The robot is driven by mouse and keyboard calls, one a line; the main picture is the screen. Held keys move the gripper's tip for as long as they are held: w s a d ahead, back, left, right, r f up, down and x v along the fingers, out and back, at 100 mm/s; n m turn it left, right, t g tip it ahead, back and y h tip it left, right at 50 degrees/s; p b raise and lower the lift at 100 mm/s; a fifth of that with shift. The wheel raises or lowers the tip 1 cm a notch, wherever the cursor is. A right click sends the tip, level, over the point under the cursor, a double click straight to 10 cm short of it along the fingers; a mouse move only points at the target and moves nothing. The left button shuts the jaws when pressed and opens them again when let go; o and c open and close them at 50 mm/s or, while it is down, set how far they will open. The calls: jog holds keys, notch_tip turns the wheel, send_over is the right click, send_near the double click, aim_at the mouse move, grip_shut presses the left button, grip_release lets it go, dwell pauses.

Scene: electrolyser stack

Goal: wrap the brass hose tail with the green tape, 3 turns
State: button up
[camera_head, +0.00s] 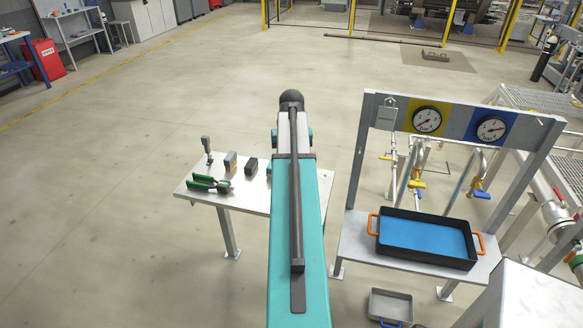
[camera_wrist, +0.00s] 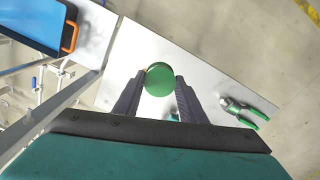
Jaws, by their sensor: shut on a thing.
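The roll of green tape (camera_wrist: 159,79) is between the fingertips of my gripper (camera_wrist: 158,84) in the wrist view. The jaws are shut on it, and it shows as a round green face above the light table top. In the head view my own arm hides the gripper and the tape. I cannot make out the brass hose tail in either view.
The small table (camera_head: 240,196) holds green-handled pliers (camera_head: 208,183), an upright grey tool (camera_head: 206,147) and small blocks (camera_head: 231,160). To its right stands a gauge frame (camera_head: 461,106) with a black tray (camera_head: 426,240), blue inside. A grey bin (camera_head: 390,306) sits on the floor. Open floor lies left.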

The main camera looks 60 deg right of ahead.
jog(key=shift+f+b, duration=2.3)
jog(key=shift+f, duration=3.5)
jog(key=w+a+r+n+b, duration=0.15)
jog(key=w+a+n, duration=0.25)
jog(key=w+a, duration=0.75)
jog(key=w+a+r+n+b, duration=0.15)
jog(key=w+a+n, duration=0.25)
jog(key=w+a, duration=0.75)
jog(key=w+a+r+n, duration=0.1)
jog(key=a+n, duration=0.1)
jog(key=a, duration=0.8)
jog(key=w+a+r+n, duration=0.1)
jog(key=a+n, duration=0.2)
jog(key=a, duration=0.8)
jog(key=w+a+r+n+b, duration=0.1)
jog(key=a+n, duration=0.2)
jog(key=a, duration=0.8)
jog(key=shift+w, duration=0.15)
